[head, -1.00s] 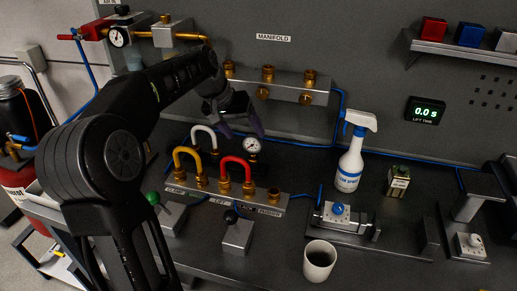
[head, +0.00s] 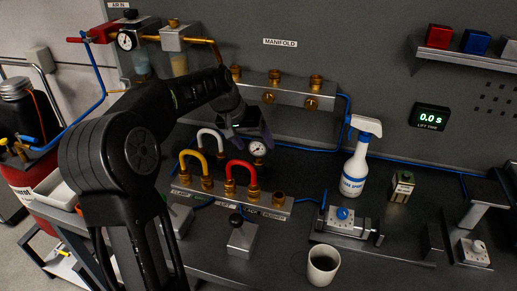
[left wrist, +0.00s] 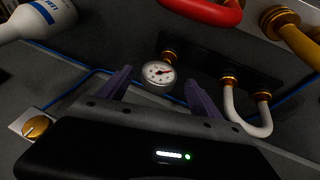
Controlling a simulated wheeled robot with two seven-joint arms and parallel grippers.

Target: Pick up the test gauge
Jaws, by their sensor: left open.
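The test gauge (head: 257,149) is a small white round dial on a brass fitting, at the back of the hose rack behind the red hose. In the left wrist view the gauge (left wrist: 158,74) faces me between my finger tips, and no finger is seen touching it. My left gripper (head: 246,138) is open and empty, just above and beside the gauge in the head view. Its two purple fingers (left wrist: 157,88) stand apart in the wrist view. My right gripper is not in view.
Yellow (head: 193,157), white (head: 211,136) and red (head: 240,165) curved hoses crowd the rack (head: 225,200) near the gauge. The manifold block (head: 290,92) is on the wall behind. A spray bottle (head: 355,168) and a cup (head: 322,266) stand to the right.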

